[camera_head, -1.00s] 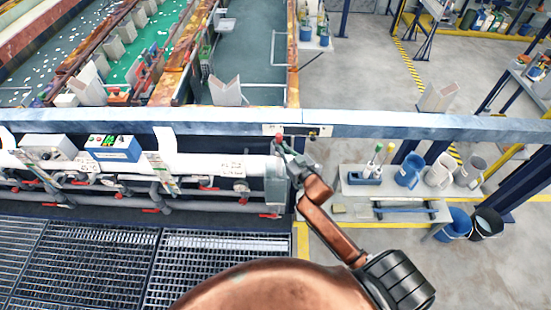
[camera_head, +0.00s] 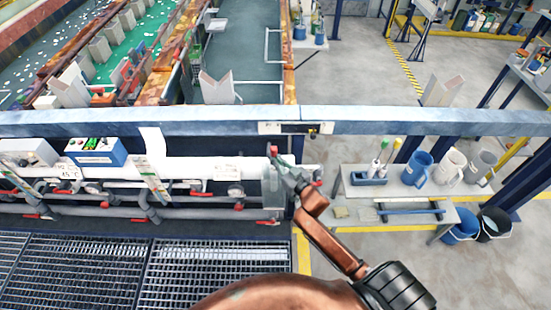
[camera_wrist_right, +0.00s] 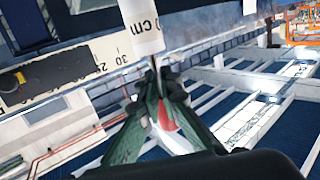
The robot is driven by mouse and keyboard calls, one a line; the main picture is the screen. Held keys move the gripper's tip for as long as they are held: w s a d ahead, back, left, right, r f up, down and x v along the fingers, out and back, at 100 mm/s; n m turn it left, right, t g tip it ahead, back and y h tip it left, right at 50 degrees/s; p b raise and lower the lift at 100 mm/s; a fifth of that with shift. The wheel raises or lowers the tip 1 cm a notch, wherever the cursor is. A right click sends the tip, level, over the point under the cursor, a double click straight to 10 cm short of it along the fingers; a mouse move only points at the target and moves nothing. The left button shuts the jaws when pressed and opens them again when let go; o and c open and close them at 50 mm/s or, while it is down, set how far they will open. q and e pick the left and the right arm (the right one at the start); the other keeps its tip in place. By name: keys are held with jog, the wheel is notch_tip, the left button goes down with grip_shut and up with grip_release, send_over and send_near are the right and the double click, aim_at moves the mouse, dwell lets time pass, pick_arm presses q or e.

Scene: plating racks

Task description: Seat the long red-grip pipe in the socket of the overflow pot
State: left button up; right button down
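My right gripper (camera_head: 277,160) is above the white piping just in front of the blue rail. In the right wrist view its green fingers (camera_wrist_right: 162,88) are closed around a red part, which I take to be the grip of the long pipe (camera_wrist_right: 166,118). A small red end (camera_head: 273,151) also shows at the fingertips in the head view. A white cylinder marked "cm" (camera_wrist_right: 146,28) runs up from the fingertips in the wrist view; how it joins the grip is hidden. A pale grey upright vessel (camera_head: 271,198) stands below the gripper, possibly the overflow pot; its socket is not visible. My left gripper is out of view.
The blue rail (camera_head: 420,122) crosses the view just beyond the gripper. White piping with red valves (camera_head: 200,170) runs to the left, with a blue control box (camera_head: 97,152) above it. A grey bench (camera_head: 400,190) with jugs stands right. Metal grating (camera_head: 215,265) lies below.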

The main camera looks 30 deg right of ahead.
aim_at(276, 174)
jog(key=shift+s+p, duration=0.1)
jog(key=shift+p, duration=0.25)
notch_tip(276, 174, down, 6)
jog(key=b, duration=0.3)
jog(key=shift+r, duration=0.1)
jog(key=shift+p, duration=0.7)
dwell(1.8)
jog(key=shift+f+b, duration=1)
jog(key=shift+f, duration=0.75)
jog(key=c, duration=2.2)
grip_release()
jog(key=shift+o, duration=0.6)
jog(key=shift+f, duration=0.1)
